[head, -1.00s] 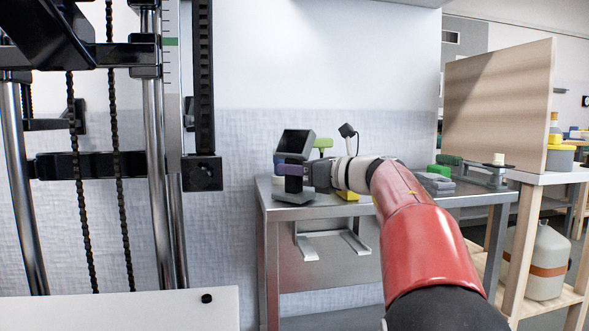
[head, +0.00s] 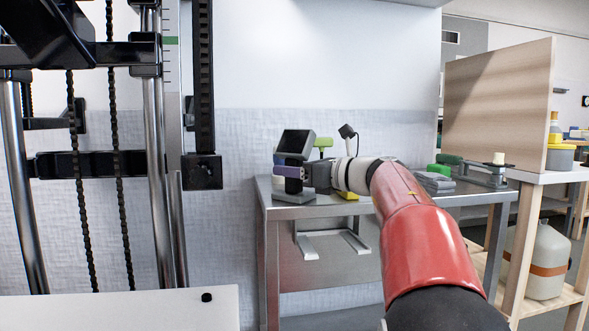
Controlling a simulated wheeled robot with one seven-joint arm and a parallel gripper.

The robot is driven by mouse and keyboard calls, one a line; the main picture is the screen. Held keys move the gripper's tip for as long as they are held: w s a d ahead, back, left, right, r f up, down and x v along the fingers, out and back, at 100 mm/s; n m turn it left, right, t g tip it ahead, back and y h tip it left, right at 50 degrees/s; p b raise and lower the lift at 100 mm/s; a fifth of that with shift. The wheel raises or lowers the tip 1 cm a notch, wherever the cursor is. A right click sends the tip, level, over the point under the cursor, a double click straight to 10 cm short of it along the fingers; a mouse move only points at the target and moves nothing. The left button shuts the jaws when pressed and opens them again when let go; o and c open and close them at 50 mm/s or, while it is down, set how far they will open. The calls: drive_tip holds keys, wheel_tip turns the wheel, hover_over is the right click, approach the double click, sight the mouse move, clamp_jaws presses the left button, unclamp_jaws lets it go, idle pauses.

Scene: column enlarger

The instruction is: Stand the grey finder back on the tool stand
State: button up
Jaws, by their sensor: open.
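The grey finder (head: 296,143) has a tilted dark face on top, a dark stem and a grey foot (head: 293,196). It stands upright on the left end of the steel tool stand (head: 330,210). My gripper (head: 292,172) is open at the finder's stem, coming in from the right. A purple part shows there, between the finder's head and foot. The far finger is hidden behind the finder, and I cannot tell whether either finger touches it.
A green-topped yellow-footed item (head: 323,144) and a small dark lamp-like head (head: 347,131) stand behind my wrist. Grey and green blocks (head: 435,178) and a green-handled tool (head: 480,172) lie at the right. The column enlarger (head: 155,150) fills the left.

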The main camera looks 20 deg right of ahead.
drive_tip(key=shift+s+d, duration=0.1)
drive_tip(key=shift+b+v, duration=1.25)
drive_tip(key=shift+v, duration=2.65)
drive_tip(key=v, duration=0.8)
